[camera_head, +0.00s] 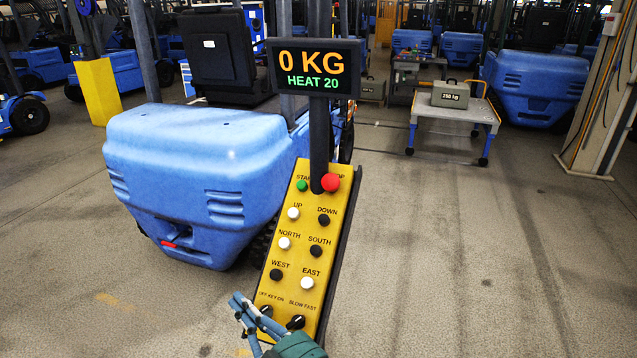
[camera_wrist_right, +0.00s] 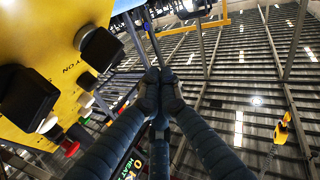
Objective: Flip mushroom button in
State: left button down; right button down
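The red mushroom button (camera_head: 330,182) sits at the top right of a tilted yellow control panel (camera_head: 293,225), beside a green button (camera_head: 302,185). My right gripper (camera_head: 237,299) is at the panel's lower left edge, near the black key knob (camera_head: 266,311), well below the red button. In the right wrist view the fingertips (camera_wrist_right: 161,76) come together with nothing between them. The panel (camera_wrist_right: 50,45) and its large black knobs (camera_wrist_right: 28,98) lie to their left, apart from them. My left gripper is out of view.
A display (camera_head: 313,68) reading 0 KG, HEAT 20 stands above the panel. A blue forklift body (camera_head: 195,165) is behind it on the left. A cart (camera_head: 452,110) with a grey 250 kg weight (camera_head: 450,94) stands at the back right. Floor right of the panel is clear.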

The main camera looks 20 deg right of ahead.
jog(key=w+d+r+m+t+h, duration=0.2)
jog(key=r+m+t+h, duration=0.15)
jog(key=r, duration=0.35)
jog(key=w+d+r+m+t+h, duration=0.25)
jog(key=r+t+h, duration=0.2)
jog(key=r, duration=0.35)
jog(key=d+m+g+h, duration=0.5)
jog(key=d+m+h, duration=0.3)
jog(key=h, duration=0.5)
jog(key=shift+s+d+m+g+h+p, duration=0.2)
jog(key=shift+m+g+h+p, duration=0.1)
jog(key=shift+p, duration=0.15)
jog(key=shift+f, duration=0.1)
jog(key=shift+w, duration=0.1)
